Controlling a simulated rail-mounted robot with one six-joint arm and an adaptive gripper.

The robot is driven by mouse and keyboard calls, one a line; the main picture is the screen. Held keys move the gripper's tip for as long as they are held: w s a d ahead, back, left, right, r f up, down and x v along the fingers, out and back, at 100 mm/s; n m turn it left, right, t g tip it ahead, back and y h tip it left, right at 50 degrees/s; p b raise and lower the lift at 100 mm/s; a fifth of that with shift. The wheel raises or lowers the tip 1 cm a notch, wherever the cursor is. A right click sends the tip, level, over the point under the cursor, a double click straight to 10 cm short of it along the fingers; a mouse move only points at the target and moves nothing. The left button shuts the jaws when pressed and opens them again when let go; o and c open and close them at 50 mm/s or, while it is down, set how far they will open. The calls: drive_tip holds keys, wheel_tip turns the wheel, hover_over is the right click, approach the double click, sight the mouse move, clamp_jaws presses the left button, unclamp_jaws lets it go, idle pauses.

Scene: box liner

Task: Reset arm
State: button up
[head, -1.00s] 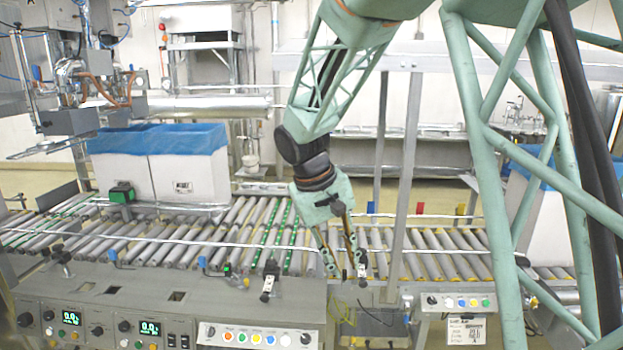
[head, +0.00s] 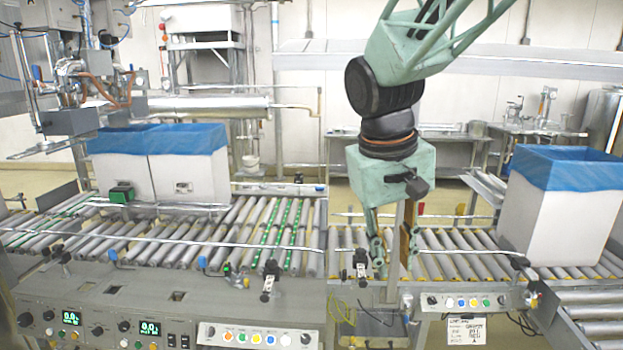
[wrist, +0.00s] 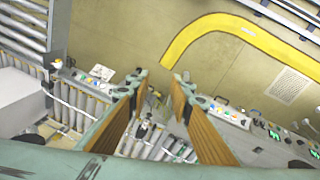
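My gripper (head: 394,262) hangs down over the roller conveyor (head: 455,262), right of centre in the head view. In the wrist view my gripper (wrist: 160,82) has its two brown-padded fingers apart, with nothing between them. A white box with a blue liner (head: 560,212) stands upright on the rollers to the right of my gripper, apart from it. Two more white boxes with blue liners (head: 180,175) stand side by side on the left of the conveyor.
A control panel (head: 160,310) with buttons and displays runs along the front left. A small button box (head: 470,302) is at the front right. Filling equipment (head: 90,90) hangs at the left. The rollers between the boxes are clear.

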drive_tip(key=s+d+r+m+t+y, duration=0.1)
drive_tip(key=s+d+r, duration=0.1)
drive_tip(key=s, duration=1.1)
drive_tip(key=s+d+r+m+t+y, duration=0.1)
drive_tip(key=s+d, duration=0.2)
drive_tip(key=s, duration=1.1)
drive_tip(key=shift+s+r, duration=0.2)
drive_tip(key=shift+r, duration=0.2)
drive_tip(key=shift+d, duration=0.15)
